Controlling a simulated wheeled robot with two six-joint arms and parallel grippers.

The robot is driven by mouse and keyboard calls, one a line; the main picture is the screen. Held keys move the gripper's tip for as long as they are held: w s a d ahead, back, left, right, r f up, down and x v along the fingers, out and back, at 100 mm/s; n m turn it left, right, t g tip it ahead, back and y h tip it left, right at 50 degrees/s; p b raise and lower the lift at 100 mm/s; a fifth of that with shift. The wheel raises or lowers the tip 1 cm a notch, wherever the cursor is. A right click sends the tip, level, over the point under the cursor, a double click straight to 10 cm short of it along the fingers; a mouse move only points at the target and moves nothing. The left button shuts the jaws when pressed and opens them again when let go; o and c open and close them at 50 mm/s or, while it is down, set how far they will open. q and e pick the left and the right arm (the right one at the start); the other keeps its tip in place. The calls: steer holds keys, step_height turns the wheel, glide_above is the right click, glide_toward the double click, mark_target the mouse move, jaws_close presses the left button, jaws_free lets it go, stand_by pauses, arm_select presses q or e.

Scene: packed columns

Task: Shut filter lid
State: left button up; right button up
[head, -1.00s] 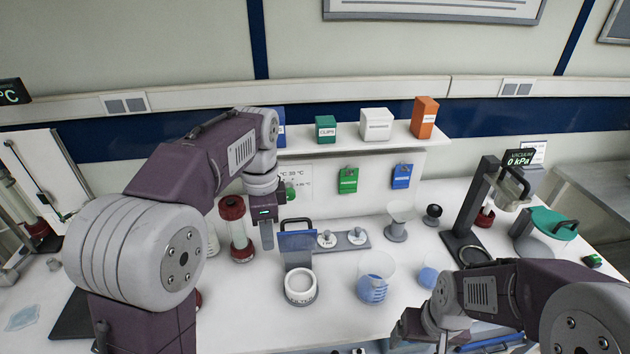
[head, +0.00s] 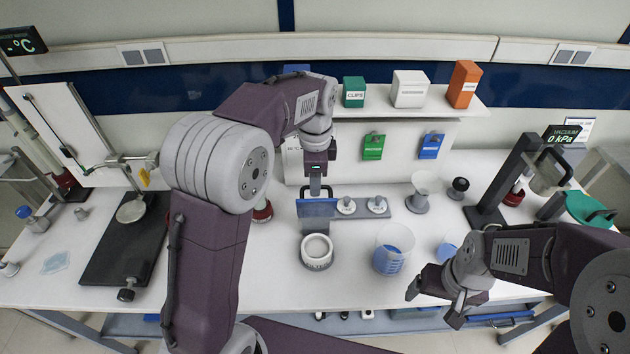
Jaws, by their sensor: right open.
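A white round cup (head: 317,251) with dark lettering on its front, too small to read, stands on the bench. A blue see-through panel (head: 317,208) stands upright behind it, like a raised lid, with a dark handle (head: 302,191) at its top. My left gripper (head: 315,190) points down at this handle, in front of or over it; contact and the gap between its fingers cannot be made out. My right gripper (head: 432,305) is open and empty, low near the bench's front edge, right of the cup.
A beaker with blue liquid (head: 393,250) stands right of the cup. A grey rack with white knobs (head: 362,216) adjoins the panel, with a funnel (head: 420,192) farther right. A shelf (head: 400,108) with boxes is behind.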

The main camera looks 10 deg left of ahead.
arm_select(q)
steer(key=shift+w+f, duration=0.1)
steer(key=shift+f, duration=0.05)
steer(key=shift+w, duration=0.1)
steer(key=c, duration=0.4)
jaws_close()
stand_by(0.9)
